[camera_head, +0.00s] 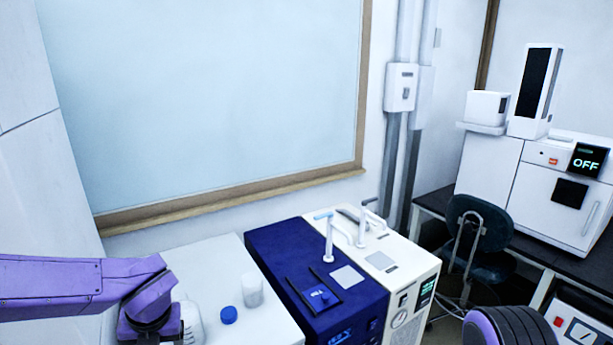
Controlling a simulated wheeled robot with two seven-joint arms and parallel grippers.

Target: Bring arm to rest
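My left arm comes in from the left, purple, and bends down at a dark wrist joint near the bottom edge. Its gripper fingers do not show; they are below the frame or hidden by the arm. A clear, rounded vessel stands partly behind the wrist, on the white bench top (215,262). A rounded purple and dark part at the bottom right looks like my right arm. The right gripper is not in view.
A white cup (252,291) and a blue cap (229,315) stand on the bench. Beside them are a dark blue instrument (275,252) and a white instrument (412,268) with upright taps. A chair (480,235) and a large device reading OFF (540,190) are at right.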

